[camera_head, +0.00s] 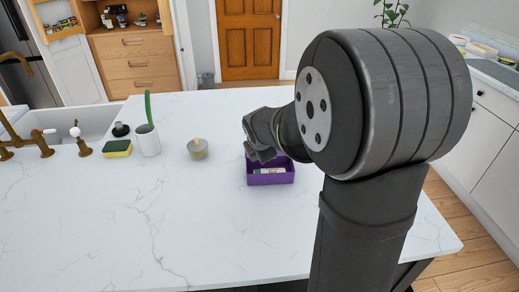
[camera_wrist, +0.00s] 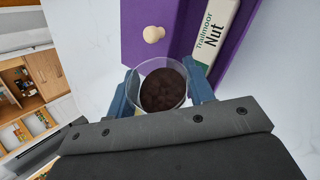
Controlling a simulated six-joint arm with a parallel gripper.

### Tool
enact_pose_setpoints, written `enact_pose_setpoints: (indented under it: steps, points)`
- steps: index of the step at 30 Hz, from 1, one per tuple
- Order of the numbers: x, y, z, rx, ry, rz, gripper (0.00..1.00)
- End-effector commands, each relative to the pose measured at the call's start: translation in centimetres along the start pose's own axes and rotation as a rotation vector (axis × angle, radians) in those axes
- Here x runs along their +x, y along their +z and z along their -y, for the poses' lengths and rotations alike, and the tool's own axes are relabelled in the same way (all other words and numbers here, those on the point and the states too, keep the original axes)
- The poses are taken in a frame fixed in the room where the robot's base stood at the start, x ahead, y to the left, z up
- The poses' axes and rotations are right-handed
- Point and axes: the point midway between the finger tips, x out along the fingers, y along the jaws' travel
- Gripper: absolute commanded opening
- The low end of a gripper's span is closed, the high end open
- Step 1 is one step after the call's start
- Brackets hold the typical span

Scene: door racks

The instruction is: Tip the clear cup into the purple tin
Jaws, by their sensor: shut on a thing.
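The clear cup (camera_wrist: 138,72) is between my gripper's two blue fingers in the wrist view, and it holds dark brown pieces. My gripper (camera_wrist: 162,90) is shut on it. The purple tin (camera_wrist: 183,20) lies just beyond the cup in that view; a white bar-shaped packet (camera_wrist: 216,35) and a pale wooden knob-like piece (camera_wrist: 153,34) show in it. In the head view the purple tin (camera_head: 271,179) stands on the counter, with my gripper (camera_head: 259,155) over its back left part. The cup is hidden there, and I cannot tell its tilt.
A small bowl (camera_head: 197,152) stands left of the tin on the white marble counter (camera_head: 190,225). Further left are a white holder (camera_head: 148,143) with a green handle, a yellow sponge (camera_head: 117,148) and the sink (camera_head: 75,122). The counter's front left is clear.

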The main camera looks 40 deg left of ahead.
Motion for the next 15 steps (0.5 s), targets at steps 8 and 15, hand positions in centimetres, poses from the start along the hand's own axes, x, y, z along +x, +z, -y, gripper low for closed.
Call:
enact_pose_setpoints:
  steps: [8, 15]
  points:
    - [0.21, 0.11, 0.24, 0.067, 0.028, -0.085, 0.23]
    - [0.37, 0.14, 0.38, 0.118, 0.052, -0.152, 0.23]
